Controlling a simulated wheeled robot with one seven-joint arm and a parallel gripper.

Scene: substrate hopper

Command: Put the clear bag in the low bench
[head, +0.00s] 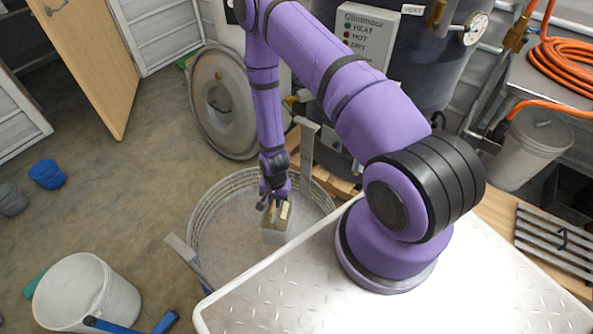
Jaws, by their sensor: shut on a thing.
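My gripper (275,196) points down over the round pale tub and is shut on the clear bag (276,235). The bag is a small, boxy, greyish see-through thing with a tan upper part and a pale label. It hangs roughly upright below my fingers, inside the tub's outline in the head view. I cannot tell whether its base touches the grainy contents of the tub (217,245). The fingers partly hide the bag's top. I cannot tell for sure which surface is the low bench.
A white bucket (88,294) and blue handles stand at lower left. A round metal lid (222,100) leans behind the tub. A dark tank with a control box (366,38) stands at the back. Floor at left is mostly clear.

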